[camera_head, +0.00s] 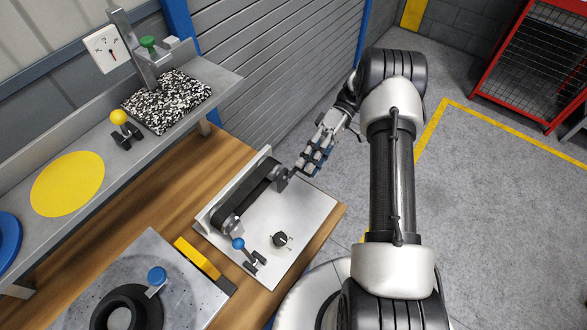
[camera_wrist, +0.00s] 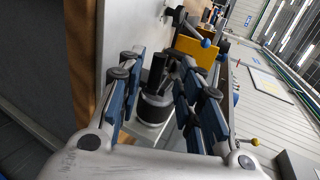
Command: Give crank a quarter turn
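The crank (camera_head: 297,172) is a small dark part at the far right end of the belt unit (camera_head: 247,194) on a white plate (camera_head: 300,212). In the wrist view its dark upright handle (camera_wrist: 157,70) rises beside a dark round hub with a pale base. My gripper (camera_head: 306,164) reaches in from the upper right, with its fingertips close to the crank. In the wrist view my gripper (camera_wrist: 156,78) is open, with one blue-padded finger on each side of the handle. Gaps show on both sides, though contact lower down is hard to tell.
On the plate stand a blue-ball lever (camera_head: 238,243) and a black knob (camera_head: 281,239). A yellow block (camera_head: 197,257) lies left of the plate. A shelf (camera_head: 185,133) runs behind the wooden bench (camera_head: 170,212). Open floor lies right of my arm.

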